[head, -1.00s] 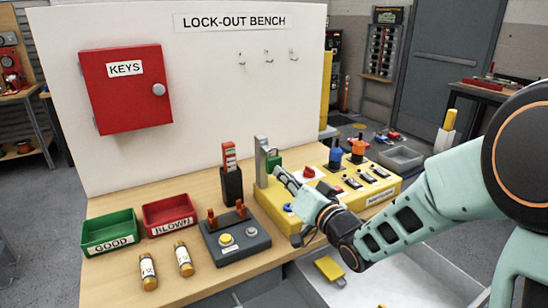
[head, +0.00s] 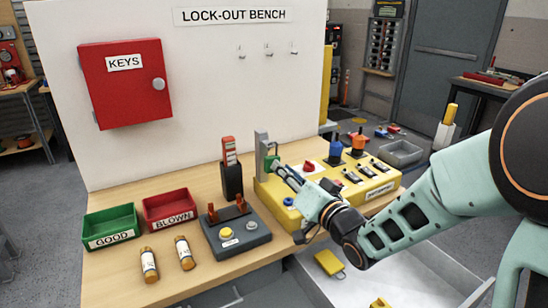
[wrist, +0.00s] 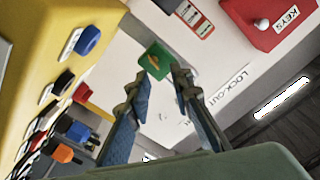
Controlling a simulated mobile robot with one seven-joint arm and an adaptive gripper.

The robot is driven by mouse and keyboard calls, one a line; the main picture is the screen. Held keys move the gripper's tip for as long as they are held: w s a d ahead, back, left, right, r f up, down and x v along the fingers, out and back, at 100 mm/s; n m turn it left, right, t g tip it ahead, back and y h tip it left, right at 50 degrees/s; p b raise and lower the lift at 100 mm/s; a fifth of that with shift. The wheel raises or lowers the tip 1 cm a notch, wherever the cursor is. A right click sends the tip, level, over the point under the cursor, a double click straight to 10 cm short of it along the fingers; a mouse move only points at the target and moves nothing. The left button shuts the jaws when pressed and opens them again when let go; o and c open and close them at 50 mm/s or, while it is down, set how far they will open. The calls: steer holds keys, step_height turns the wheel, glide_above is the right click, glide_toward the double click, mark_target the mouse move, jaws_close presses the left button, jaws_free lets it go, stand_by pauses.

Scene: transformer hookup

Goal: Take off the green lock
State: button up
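The green lock (head: 269,162) hangs at the grey upright bracket (head: 261,150) on the left end of the yellow control box (head: 345,192). My gripper (head: 277,168) is right at the lock in the head view and partly covers it. In the wrist view the green lock (wrist: 154,60) shows just beyond and between the two fingertips of my gripper (wrist: 160,76). The fingers are apart, with a gap between them and the lock. Whether a fingertip touches the lock cannot be told.
The red key cabinet (head: 125,83) hangs on the white panel behind.

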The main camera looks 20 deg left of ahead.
steer(key=shift+v, duration=2.5)
